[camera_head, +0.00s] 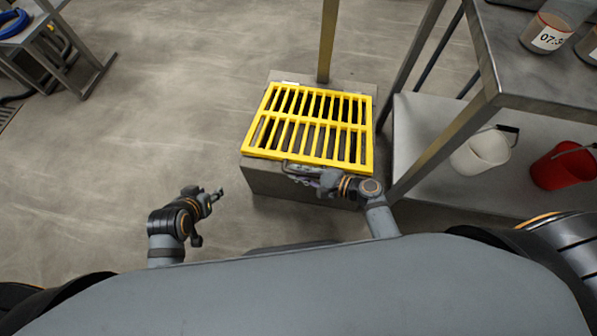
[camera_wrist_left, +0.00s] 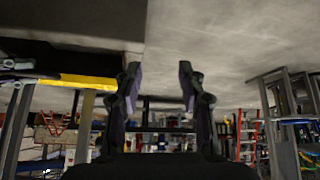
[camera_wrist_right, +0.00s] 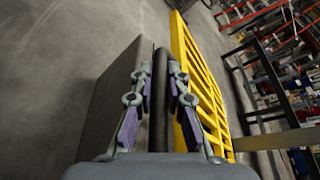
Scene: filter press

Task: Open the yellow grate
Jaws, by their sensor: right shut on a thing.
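The yellow grate (camera_head: 310,122) is a slatted panel over the top of a grey block (camera_head: 300,183). I cannot tell whether the grate is slightly raised. My left gripper (camera_head: 217,194) is open and empty, to the left of the block. Its parted fingers show in the left wrist view (camera_wrist_left: 160,85).
A yellowish post (camera_head: 327,40) stands behind the block. A metal table (camera_head: 480,100) is close on the right, its leg near my right arm. Its lower shelf holds a white bucket (camera_head: 481,150) and a red bucket (camera_head: 565,166). The floor left of the block is clear.

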